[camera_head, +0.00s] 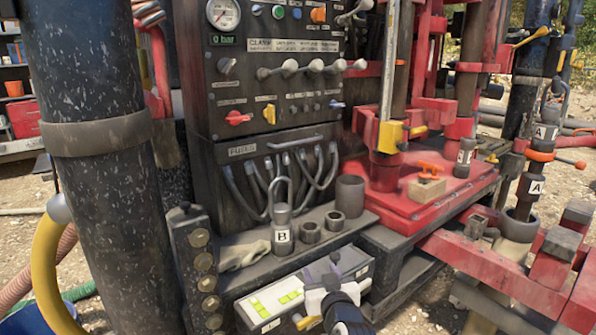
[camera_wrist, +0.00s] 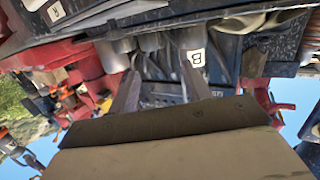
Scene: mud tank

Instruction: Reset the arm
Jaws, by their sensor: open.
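My gripper (camera_head: 321,268) is low in the middle of the head view, in front of a grey box with a light panel under the shelf. Its fingers are apart and nothing shows between them. In the wrist view, which is upside down, the two fingers of my gripper (camera_wrist: 161,72) point at the shelf and the dark control panel. A dark cylinder labelled B (camera_head: 282,230) stands upright on the shelf, behind and left of my gripper. It also shows in the wrist view (camera_wrist: 196,56), near one finger and partly hidden.
A control panel (camera_head: 270,90) with levers and hoses rises behind the shelf (camera_head: 325,240). Short dark rings (camera_head: 310,232) and a cup (camera_head: 350,196) stand there. A black pillar (camera_head: 105,180) blocks the left. Red rig parts (camera_head: 400,205) fill the right, with a cylinder labelled A (camera_head: 535,187).

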